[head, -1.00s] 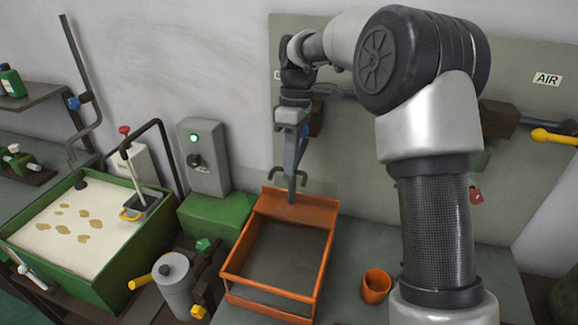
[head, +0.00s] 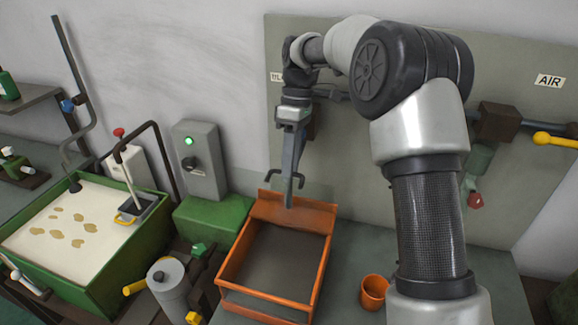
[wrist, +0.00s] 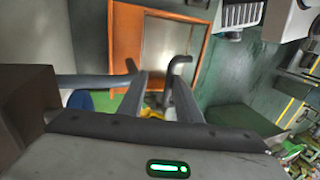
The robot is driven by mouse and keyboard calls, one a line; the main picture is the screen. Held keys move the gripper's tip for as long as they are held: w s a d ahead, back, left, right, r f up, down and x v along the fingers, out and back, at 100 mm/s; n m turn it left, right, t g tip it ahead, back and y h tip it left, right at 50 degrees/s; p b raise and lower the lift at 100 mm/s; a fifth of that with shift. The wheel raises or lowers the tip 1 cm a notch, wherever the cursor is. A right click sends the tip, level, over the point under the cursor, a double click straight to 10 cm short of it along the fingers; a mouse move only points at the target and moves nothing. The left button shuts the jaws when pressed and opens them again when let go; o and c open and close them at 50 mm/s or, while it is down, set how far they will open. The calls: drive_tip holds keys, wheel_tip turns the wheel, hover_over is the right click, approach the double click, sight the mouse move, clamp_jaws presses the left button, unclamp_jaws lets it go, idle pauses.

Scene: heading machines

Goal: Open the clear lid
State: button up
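An orange open-framed box (head: 229,264) with a raised back panel and a dark grey interior stands on the bench at the centre of the head view. I cannot make out a clear lid as a separate sheet; in the wrist view a pale panel shows inside the orange frame (wrist: 126,45). My gripper (head: 287,185) points down over the back edge of the box, in front of its orange back panel.
An orange cup (head: 374,291) stands right of the box. A grey cylinder with yellow handles (head: 168,282) and a green-based switch box (head: 203,160) stand to its left. A green tray (head: 103,283) of pale material is further left. A grey wall panel (head: 520,125) carries pipes and valves behind.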

drive_tip(key=shift+r, duration=0.1)
drive_tip(key=v, duration=1.2)
